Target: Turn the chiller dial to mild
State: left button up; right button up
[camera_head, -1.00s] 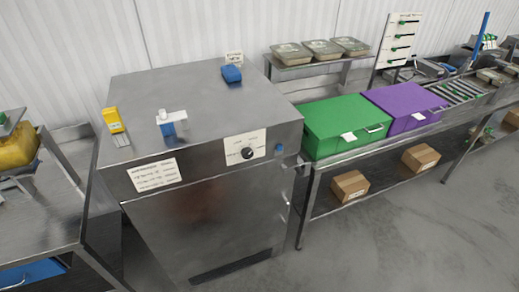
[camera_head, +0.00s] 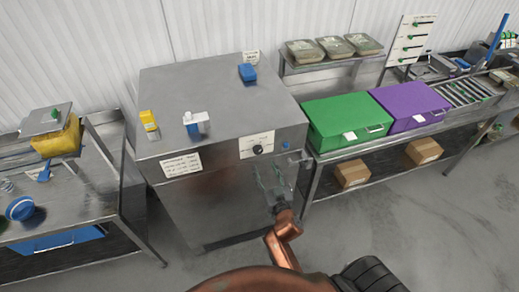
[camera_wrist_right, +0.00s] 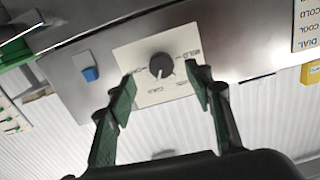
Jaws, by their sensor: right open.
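The chiller (camera_head: 222,100) is a steel cabinet with a black round dial (camera_head: 257,149) on a white label plate (camera_head: 250,143) at its upper front. In the right wrist view, the dial (camera_wrist_right: 161,66) sits on its plate (camera_wrist_right: 135,54) with lettering around it, partly too small to read; its white mark points down toward the lower edge of the picture. My right gripper (camera_head: 268,172) is in front of the chiller, just below the dial. In the wrist view, its green-padded fingers (camera_wrist_right: 162,95) are open and stand either side of the dial, apart from it. My left gripper is not in view.
A blue button (camera_head: 285,145) sits right of the dial. A white instruction sheet (camera_head: 181,164) is on the chiller front. A yellow item (camera_head: 149,122), a blue-and-white bottle (camera_head: 195,124) and a blue block (camera_head: 248,73) stand on top. Green (camera_head: 345,123) and purple (camera_head: 408,107) boxes are to the right.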

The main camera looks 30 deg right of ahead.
aim_at(259, 152)
jog(key=x, duration=0.4)
jog(key=r+p+x, duration=0.1)
jog(key=x, duration=0.1)
jog(key=shift+w+d, duration=0.1)
jog(key=shift+w, duration=0.25)
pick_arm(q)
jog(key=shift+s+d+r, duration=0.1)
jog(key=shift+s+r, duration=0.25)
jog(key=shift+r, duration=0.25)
pick_arm(e)
jog(key=shift+w+d+f, duration=0.1)
jog(key=shift+w+d, duration=0.1)
jog(key=shift+w, duration=0.3)
jog(key=shift+c, duration=0.6)
jog(key=c, duration=1)
